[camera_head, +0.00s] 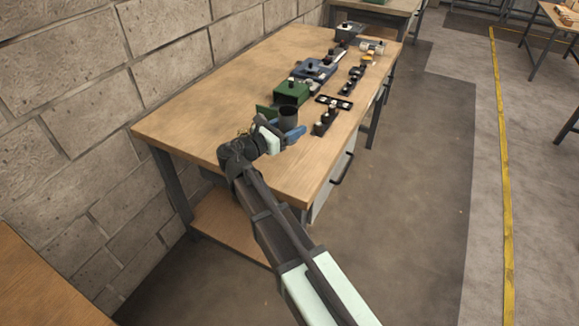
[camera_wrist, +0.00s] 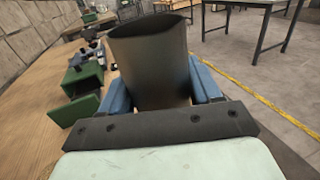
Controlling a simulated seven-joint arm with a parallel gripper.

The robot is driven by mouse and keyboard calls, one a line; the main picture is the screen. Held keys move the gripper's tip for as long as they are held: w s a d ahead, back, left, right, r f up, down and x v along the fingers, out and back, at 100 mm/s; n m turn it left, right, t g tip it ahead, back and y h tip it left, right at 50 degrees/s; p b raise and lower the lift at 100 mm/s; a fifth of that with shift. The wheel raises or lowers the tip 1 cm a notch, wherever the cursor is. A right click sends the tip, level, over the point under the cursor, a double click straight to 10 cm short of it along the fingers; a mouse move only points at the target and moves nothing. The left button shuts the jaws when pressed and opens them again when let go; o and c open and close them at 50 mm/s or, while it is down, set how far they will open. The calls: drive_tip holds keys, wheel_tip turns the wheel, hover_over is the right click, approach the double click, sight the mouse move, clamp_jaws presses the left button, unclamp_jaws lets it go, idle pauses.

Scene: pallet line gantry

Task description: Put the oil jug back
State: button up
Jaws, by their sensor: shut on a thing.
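The oil jug (camera_head: 289,114) is a dark grey, open-topped vessel, slightly tapered, over the near half of the wooden workbench (camera_head: 195,110). It fills the middle of the wrist view (camera_wrist: 150,65), upright or nearly so, with its open rim towards the top. My gripper (camera_head: 290,134) has blue fingers, one on each side of the jug, and is shut on it. In the wrist view the fingers of my gripper (camera_wrist: 163,92) flank the jug's lower part. I cannot tell whether the jug's base touches the bench; its bottom is hidden behind my gripper.
A black block with pegs (camera_head: 325,121) and a small dark tray (camera_head: 334,102) lie to the right. A blue unit (camera_head: 315,70) stands farther back. The bench's left side is clear.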

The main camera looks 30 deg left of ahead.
drive_tip(key=shift+s+d+f+h, duration=0.15)
drive_tip(key=shift+d+f+h, duration=0.15)
drive_tip(key=shift+f, duration=4.7)
drive_tip(key=shift+f, duration=0.15)
drive_tip(key=o, duration=1.2)
drive_tip(key=shift+o, duration=0.2)
drive_tip(key=shift+s, duration=0.2)
drive_tip(key=v, duration=1.1)
drive_tip(key=shift+s+a, duration=0.2)
drive_tip(key=shift+s, duration=0.05)
